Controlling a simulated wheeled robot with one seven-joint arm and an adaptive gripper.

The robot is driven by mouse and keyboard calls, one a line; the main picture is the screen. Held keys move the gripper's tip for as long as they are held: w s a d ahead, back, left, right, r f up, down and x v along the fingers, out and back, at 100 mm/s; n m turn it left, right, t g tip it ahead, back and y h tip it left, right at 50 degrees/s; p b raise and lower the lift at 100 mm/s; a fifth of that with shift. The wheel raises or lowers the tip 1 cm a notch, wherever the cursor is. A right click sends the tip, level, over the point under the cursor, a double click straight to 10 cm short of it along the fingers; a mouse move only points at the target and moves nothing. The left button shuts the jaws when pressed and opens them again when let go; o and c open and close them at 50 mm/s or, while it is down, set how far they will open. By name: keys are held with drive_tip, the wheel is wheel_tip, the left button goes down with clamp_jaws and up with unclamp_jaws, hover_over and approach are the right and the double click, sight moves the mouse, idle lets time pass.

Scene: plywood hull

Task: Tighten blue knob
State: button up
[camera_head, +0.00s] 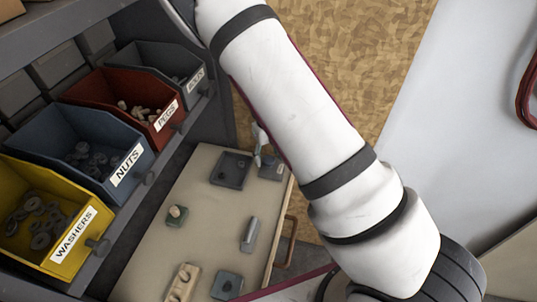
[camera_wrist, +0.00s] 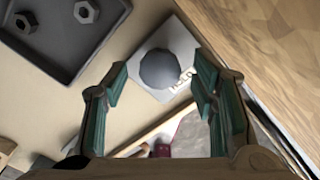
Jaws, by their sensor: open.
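In the wrist view a rounded, faceted grey-blue knob (camera_wrist: 166,68) stands on a pale plate (camera_wrist: 146,86) with partly hidden dark lettering. My gripper (camera_wrist: 161,80) is open, with one green-padded finger at each side of the knob in the picture. Gaps show between the pads and the knob, and I cannot tell how far the fingers are above it. In the head view my gripper (camera_head: 259,141) is small and partly hidden by my arm, over the small grey plate (camera_head: 271,173) at the board's far right corner. The knob is not clear there.
A dark tray (camera_head: 230,169) is beside the plate; the wrist view shows nuts in it (camera_wrist: 85,11). Several small fixtures sit on the beige board (camera_head: 205,205). Labelled bins, such as the nuts bin (camera_head: 103,148), line the left. A wooden handle (camera_head: 288,243) edges the board.

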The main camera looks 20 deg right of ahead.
wheel_tip(320, 180, up, 12)
idle(0.5)
